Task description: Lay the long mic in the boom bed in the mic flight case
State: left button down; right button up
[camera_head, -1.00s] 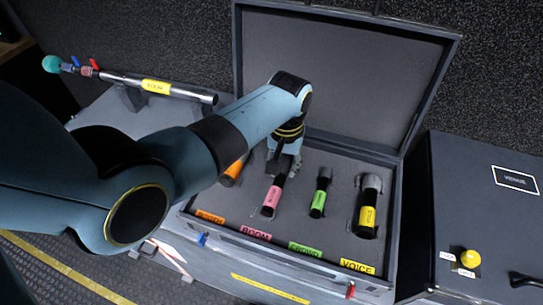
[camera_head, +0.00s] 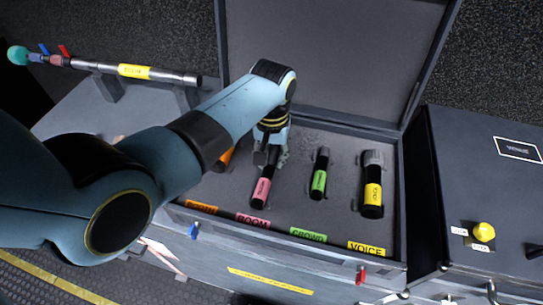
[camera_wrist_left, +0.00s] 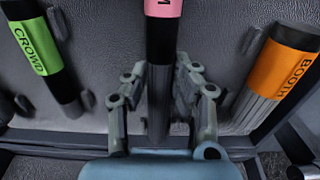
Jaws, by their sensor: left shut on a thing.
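The long mic (camera_head: 264,188), black with a pink band, lies along the pink BOOM label (camera_head: 260,221) in the open mic flight case (camera_head: 322,253). My left gripper (camera_head: 271,158) is over its upper end, shut on its black body. In the left wrist view, the fingers (camera_wrist_left: 160,82) sit on either side of the dark mic body (camera_wrist_left: 161,45), with the pink band beyond them. The gripper hides part of the bed, so I cannot tell whether the mic rests fully on the foam. My right gripper is out of view.
In the case, an orange-banded mic (camera_head: 223,160) lies left; a green-banded mic (camera_head: 319,178) and a yellow-banded mic (camera_head: 372,190) lie right. The raised lid (camera_head: 340,55) stands behind. A pole with a yellow label (camera_head: 135,71) rests on supports at left. A dark case (camera_head: 500,200) stands right.

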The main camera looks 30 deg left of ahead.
aim_at(272, 158)
pick_arm(q)
jog(key=c, duration=1.4)
grip_release()
jog(key=o, duration=0.3)
jog(key=shift+f, duration=0.1)
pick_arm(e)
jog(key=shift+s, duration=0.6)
pick_arm(q)
jog(key=shift+r, duration=0.45)
notch_tip(272, 158, up, 12)
jog(key=shift+f+p, duration=0.25)
jog(key=shift+p, duration=0.3)
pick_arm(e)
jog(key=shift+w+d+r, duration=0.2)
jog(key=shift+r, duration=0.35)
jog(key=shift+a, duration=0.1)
